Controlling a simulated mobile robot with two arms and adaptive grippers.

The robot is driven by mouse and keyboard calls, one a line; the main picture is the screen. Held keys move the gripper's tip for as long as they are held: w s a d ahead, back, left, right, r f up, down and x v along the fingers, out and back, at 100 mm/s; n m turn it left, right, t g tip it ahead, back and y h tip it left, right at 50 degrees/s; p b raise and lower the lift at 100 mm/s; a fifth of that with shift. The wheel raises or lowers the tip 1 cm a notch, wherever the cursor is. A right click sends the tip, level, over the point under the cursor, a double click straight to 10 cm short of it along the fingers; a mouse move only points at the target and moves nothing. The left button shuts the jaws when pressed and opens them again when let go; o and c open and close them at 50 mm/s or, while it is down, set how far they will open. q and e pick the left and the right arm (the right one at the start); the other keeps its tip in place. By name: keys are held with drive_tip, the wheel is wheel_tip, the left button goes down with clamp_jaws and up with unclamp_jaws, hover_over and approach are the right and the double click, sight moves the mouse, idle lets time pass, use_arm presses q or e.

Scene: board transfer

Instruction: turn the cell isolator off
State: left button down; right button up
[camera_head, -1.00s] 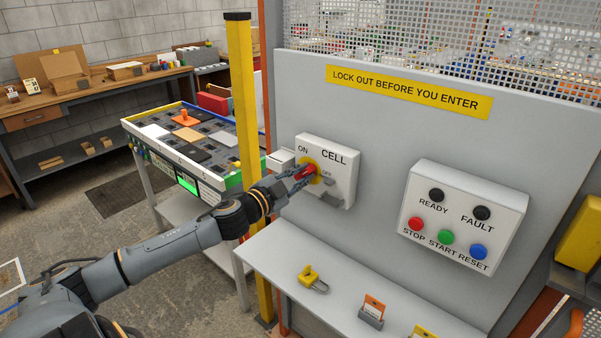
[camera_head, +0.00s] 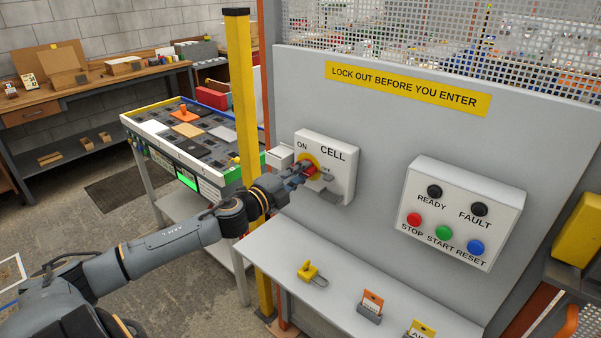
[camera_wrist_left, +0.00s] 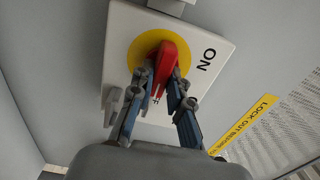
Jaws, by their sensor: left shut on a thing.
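The cell isolator is a white box (camera_head: 341,180) marked ON, OFF and CELL, mounted on the grey panel. It has a red handle (camera_head: 311,170) on a yellow disc (camera_head: 317,161). My left gripper (camera_head: 301,172) is shut on the red handle, partly covering it. In the left wrist view, the red handle (camera_wrist_left: 165,62) stands between the two fingers (camera_wrist_left: 160,92), over the yellow disc (camera_wrist_left: 137,50). ON is readable to its right; the OFF mark is partly hidden below it. I cannot tell the handle's exact setting. My right gripper is not in view.
A grey shelf (camera_head: 330,290) below carries a yellow padlock (camera_head: 311,272) and tags in holders, one an orange tag (camera_head: 372,302). A button box (camera_head: 460,213) is right of the isolator. A yellow post (camera_head: 243,110) stands left, close by my left arm.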

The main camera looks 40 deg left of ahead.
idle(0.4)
use_arm(q)
drive_tip(key=c, duration=1.3)
unclamp_jaws()
drive_tip(key=s, duration=1.2)
drive_tip(key=shift+a, duration=0.2)
drive_tip(key=shift+f, duration=0.1)
